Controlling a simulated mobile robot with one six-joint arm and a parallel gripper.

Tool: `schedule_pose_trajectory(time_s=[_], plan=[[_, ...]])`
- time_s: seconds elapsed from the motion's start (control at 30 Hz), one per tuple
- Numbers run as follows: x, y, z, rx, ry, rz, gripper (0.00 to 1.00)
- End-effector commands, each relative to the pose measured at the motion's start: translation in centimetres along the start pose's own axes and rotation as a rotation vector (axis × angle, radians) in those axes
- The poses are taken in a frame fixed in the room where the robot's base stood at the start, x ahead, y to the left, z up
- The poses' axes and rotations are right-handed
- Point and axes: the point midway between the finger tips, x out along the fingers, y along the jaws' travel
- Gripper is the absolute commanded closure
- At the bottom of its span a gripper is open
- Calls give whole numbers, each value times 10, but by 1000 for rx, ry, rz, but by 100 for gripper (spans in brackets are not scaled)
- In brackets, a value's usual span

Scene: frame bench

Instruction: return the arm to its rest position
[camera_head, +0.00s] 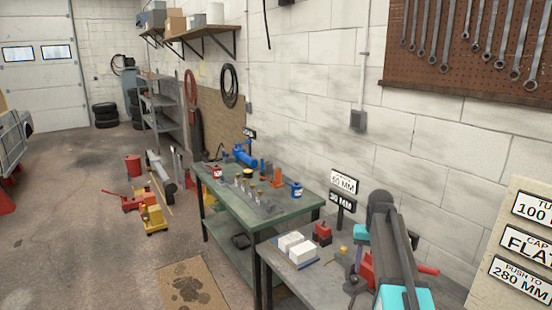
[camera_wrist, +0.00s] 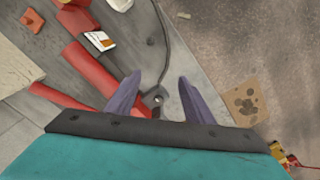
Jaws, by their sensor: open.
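My gripper (camera_wrist: 154,98) shows in the wrist view with two purple-grey fingers spread apart and nothing between them. I cannot tell how far above the bench the fingers are. In the head view my arm (camera_head: 393,240), dark grey with teal parts, stands over the right end of the near bench. The fingers are not clear in the head view.
A red tool with long bars (camera_wrist: 88,72) lies beside the gripper. A sign board (camera_head: 500,240) stands at right. Open floor (camera_head: 90,230) lies left.

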Motion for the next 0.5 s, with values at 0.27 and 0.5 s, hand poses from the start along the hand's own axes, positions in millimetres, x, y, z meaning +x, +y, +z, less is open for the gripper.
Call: schedule_pose_trajectory(time_s=[0.27, 0.5], plan=[[49, -20, 26, -34, -2, 0, 52], [115, -45, 68, -83, -2, 0, 52]])
